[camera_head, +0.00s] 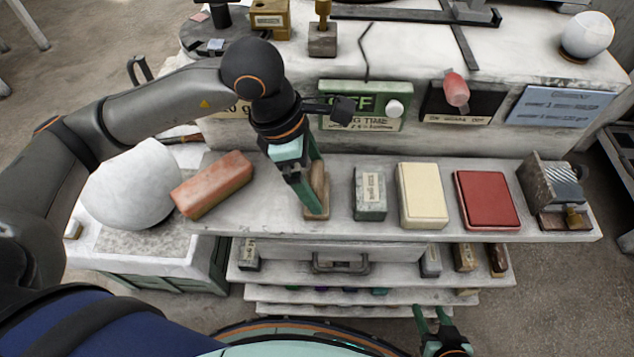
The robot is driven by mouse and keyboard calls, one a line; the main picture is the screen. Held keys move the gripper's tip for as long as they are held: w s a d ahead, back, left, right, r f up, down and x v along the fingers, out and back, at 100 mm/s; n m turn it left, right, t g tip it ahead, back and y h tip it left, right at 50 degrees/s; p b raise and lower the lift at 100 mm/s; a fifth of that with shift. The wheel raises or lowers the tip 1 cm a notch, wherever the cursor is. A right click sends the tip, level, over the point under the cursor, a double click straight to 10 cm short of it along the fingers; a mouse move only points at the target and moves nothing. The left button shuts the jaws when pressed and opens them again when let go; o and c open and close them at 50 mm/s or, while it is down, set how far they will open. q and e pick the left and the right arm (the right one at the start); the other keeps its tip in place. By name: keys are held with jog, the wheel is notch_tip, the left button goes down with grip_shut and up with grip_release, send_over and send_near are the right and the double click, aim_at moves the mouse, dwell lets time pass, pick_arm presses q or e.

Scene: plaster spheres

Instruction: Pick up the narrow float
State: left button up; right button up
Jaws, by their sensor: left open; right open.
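A small wooden block with a raised grip, apparently the narrow float (321,208), lies on the grey shelf near its front edge. My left gripper (313,196) points down at it from above. Its green fingers are open, with one along the float's left side. The other finger and my wrist hide part of the float, so I cannot tell whether they touch it. My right gripper (433,318) is open and empty, low at the bottom right, below the shelf.
On the shelf (285,220) are an orange brick (212,184), a grey-green block (370,194), a cream block (422,195), a red block (487,199) and a metal device (552,190). A large white sphere (131,185) stands left. Signs line the raised ledge behind.

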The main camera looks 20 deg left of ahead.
pick_arm(q)
jog(key=shift+f, duration=0.2)
jog(key=shift+r, duration=0.1)
jog(key=c, duration=1.2)
jog(key=shift+r, duration=0.1)
jog(key=shift+c, duration=0.2)
jog(key=shift+w+r, duration=0.1)
jog(key=shift+r, duration=0.55)
jog(key=s+d+r+b, duration=0.1)
jog(key=s+d+r, duration=0.9)
jog(key=r, duration=0.1)
jog(key=shift+r, duration=0.2)
